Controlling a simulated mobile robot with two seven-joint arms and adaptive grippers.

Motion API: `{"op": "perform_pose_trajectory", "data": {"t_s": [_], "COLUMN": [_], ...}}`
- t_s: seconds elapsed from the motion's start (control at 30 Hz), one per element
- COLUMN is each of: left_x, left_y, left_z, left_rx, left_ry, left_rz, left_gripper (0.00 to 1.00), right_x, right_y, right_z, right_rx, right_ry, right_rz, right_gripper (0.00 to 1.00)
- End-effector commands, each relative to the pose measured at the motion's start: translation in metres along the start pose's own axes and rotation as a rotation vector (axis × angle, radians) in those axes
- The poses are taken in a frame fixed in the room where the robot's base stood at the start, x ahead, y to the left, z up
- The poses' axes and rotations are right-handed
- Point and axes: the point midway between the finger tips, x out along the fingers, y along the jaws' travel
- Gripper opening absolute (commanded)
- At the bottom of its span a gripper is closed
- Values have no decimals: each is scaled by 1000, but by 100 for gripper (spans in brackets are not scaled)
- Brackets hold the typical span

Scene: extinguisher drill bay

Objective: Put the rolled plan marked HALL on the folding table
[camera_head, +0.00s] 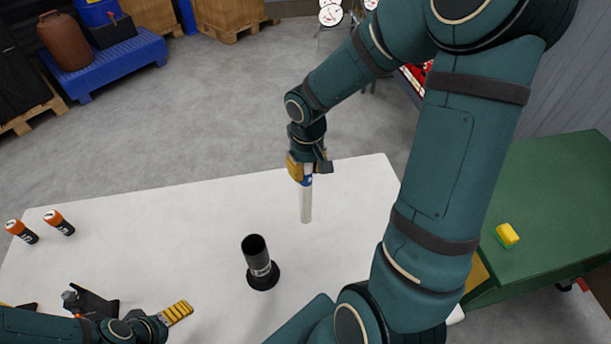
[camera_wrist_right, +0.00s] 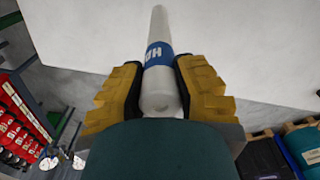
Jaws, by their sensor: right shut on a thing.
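My right gripper (camera_head: 307,170) is shut on the rolled plan (camera_head: 306,203), a white tube with a blue band. In the right wrist view the plan (camera_wrist_right: 159,30) sits between the yellow finger pads, and the band's lettering starts with H; the rest is partly turned away. The plan points down, roughly upright, over the white table top (camera_head: 200,215), which looks like the folding table. I cannot tell whether its lower end touches the top. My left gripper (camera_head: 177,313) is low at the left, partly cut off; its opening is unclear.
A black cylinder on a round base (camera_head: 260,262) stands on the white table, nearer than the plan. Two orange-and-black torches (camera_head: 58,222) lie at the left. A green table (camera_head: 550,210) with a yellow block (camera_head: 507,235) is at the right.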

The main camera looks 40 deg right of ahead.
Motion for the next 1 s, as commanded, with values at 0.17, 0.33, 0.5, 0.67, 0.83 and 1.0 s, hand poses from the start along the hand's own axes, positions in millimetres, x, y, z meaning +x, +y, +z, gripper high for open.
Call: {"op": "perform_pose_trajectory", "data": {"t_s": [0.17, 0.33, 0.5, 0.67, 0.83, 1.0], "left_x": [6, 5, 8, 8, 8, 6], "left_y": [-2, -2, -3, -3, -3, -2], "left_z": [3, 3, 4, 4, 4, 3], "left_rx": [2, 2, 2, 2, 2, 2], "left_ry": [-5, -6, -7, -9, -8, -7], "left_rz": [1, 1, 1, 1, 1, 1], "left_gripper": [87, 87, 87, 87, 87, 87], "right_x": [26, 26, 28, 29, 28, 26], "right_y": [0, 0, 0, 0, 0, 0], "right_z": [2, 1, 1, 1, 1, 1], "right_rx": [1, 1, 1, 1, 1, 1], "right_ry": [-4, 0, -1, -1, -1, -1], "right_rz": [-1, 0, 0, 0, 0, 0], "right_gripper": [0, 0, 0, 52, 52, 52]}}
